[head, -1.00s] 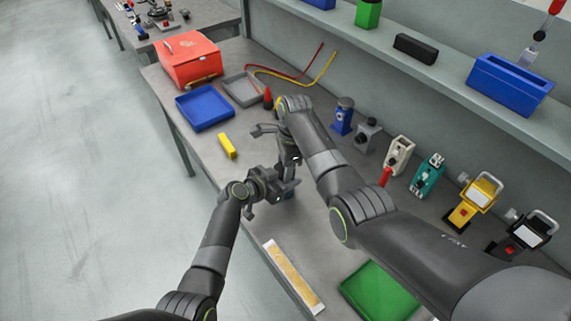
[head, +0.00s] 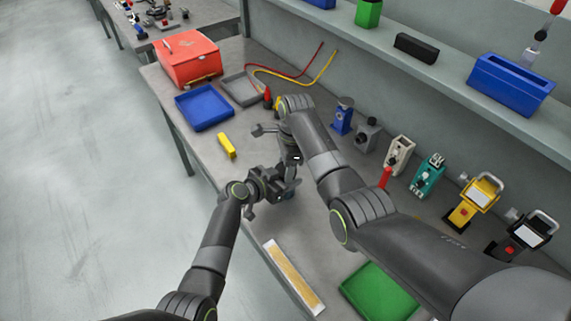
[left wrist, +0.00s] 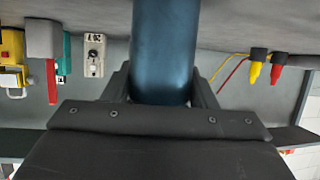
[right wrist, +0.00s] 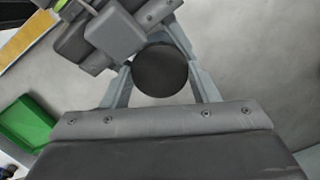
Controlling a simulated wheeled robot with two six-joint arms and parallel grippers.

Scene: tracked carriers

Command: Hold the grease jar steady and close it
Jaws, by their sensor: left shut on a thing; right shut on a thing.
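The grease jar is a dark blue cylinder (left wrist: 163,50) filling the middle of the left wrist view. My left gripper (head: 284,186) is shut around its body, one finger on each side. A round black lid (right wrist: 160,70) shows in the right wrist view between the fingers of my right gripper (head: 291,160), which is shut on it from above. My left gripper also shows there (right wrist: 110,35), close beside the lid. In the head view my grippers mostly hide jar and lid. Whether the lid is seated or threaded on the jar cannot be told.
The grey bench holds a yellow block (head: 227,145), a blue tray (head: 204,108), a grey tray (head: 242,90) and a red case (head: 190,60). A green tray (head: 379,292) and a pale strip (head: 293,277) lie nearer. Several devices line the wall, including a teal one (head: 428,176).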

